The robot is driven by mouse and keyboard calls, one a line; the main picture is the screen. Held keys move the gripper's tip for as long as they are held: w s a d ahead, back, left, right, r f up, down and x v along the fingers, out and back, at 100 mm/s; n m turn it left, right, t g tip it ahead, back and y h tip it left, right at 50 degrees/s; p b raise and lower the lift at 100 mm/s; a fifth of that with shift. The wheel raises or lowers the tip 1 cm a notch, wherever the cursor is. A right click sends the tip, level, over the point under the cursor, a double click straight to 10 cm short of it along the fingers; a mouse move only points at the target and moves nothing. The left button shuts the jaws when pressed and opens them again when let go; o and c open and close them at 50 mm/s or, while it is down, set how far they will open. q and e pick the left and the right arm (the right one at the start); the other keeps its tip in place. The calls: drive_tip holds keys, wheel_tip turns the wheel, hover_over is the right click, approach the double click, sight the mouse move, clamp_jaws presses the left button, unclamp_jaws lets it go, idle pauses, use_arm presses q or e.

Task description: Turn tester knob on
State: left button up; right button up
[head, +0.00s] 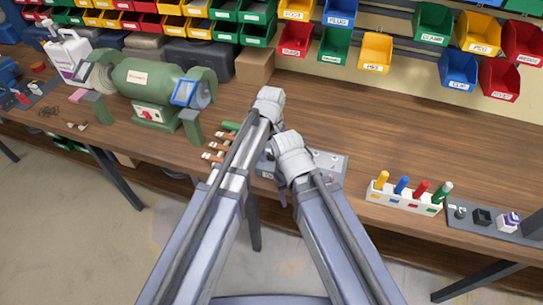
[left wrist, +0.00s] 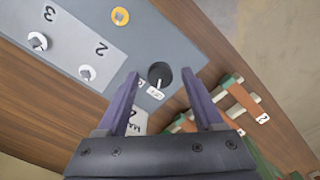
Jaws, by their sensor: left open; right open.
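The tester (head: 328,160) is a grey box on the workbench, partly covered by my arms in the head view. In the left wrist view its grey top shows a round black knob (left wrist: 160,74), with a small white label (left wrist: 156,93) beside it, too small to read surely. My left gripper (left wrist: 162,78) is open, with the knob between its fingertips in that view; I cannot tell whether they touch it. In the head view my left gripper (head: 269,98) is above the tester's left side.
Brown-and-white pieces (head: 213,157) and a green bench grinder (head: 150,85) are left of the tester. A white rack (head: 404,200) with coloured pegs and a grey board (head: 495,222) stand right. Bins hang behind. The bench between tester and bins is clear.

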use_arm(q)
drive_tip(key=shift+c, duration=0.4)
clamp_jaws()
